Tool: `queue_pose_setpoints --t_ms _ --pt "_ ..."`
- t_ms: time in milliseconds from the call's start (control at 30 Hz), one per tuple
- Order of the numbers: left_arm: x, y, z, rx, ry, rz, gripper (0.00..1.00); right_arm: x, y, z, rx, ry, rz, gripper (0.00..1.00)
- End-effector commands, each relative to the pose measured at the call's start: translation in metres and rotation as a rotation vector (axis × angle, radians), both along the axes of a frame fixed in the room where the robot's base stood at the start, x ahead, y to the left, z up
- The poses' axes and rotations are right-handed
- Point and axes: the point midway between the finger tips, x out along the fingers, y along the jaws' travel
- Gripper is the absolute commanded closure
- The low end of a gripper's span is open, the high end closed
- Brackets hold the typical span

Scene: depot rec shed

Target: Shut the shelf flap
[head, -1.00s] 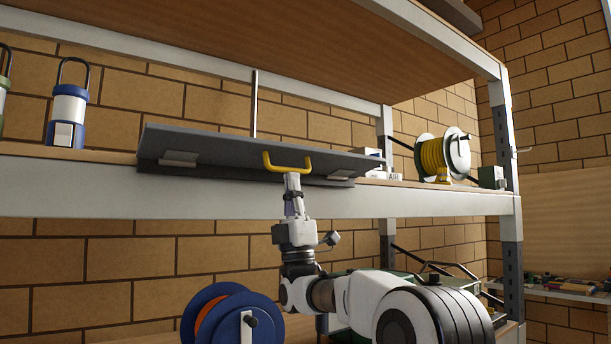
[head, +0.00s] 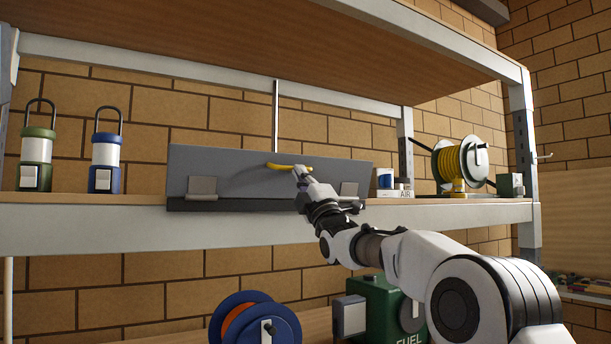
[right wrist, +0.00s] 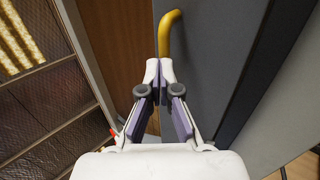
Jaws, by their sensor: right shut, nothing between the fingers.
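The shelf flap (head: 225,165) is a grey panel with a yellow handle (head: 284,166), standing steeply upright along the shelf's front edge. Two small grey brackets, one of them the left hinge (head: 203,188), sit at its lower edge. My right gripper (head: 299,173) is shut and empty, its fingertips at the right end of the handle. In the right wrist view the shut fingertips (right wrist: 160,68) are right by the end of the yellow handle (right wrist: 168,35), in front of the grey flap (right wrist: 210,60). I cannot tell if they touch. My left gripper is out of view.
A green lantern (head: 36,160) and a blue lantern (head: 105,163) stand left of the flap. A small AIR box (head: 403,190) and a yellow hose reel (head: 462,160) stand to its right. Below are an orange-blue reel (head: 255,325) and a green FUEL can (head: 385,305).

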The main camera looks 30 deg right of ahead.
Motion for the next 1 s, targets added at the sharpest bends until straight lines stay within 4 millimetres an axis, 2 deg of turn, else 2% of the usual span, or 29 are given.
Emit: queue_pose_setpoints --t_ms 33,100,233,400,1000 --pt "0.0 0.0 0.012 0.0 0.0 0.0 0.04 0.001 0.0 0.012 -0.001 0.037 0.0 1.0" --pt "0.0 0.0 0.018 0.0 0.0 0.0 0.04 0.005 0.0 0.016 -0.006 0.091 -0.001 1.0" --pt "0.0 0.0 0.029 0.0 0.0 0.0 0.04 0.011 0.0 0.021 -0.014 0.177 -0.001 1.0" --pt "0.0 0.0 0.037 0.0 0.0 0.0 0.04 0.017 0.001 0.024 -0.013 0.177 -0.001 1.0" --pt "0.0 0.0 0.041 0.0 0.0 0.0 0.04 0.021 0.001 0.025 -0.013 0.175 0.001 1.0"
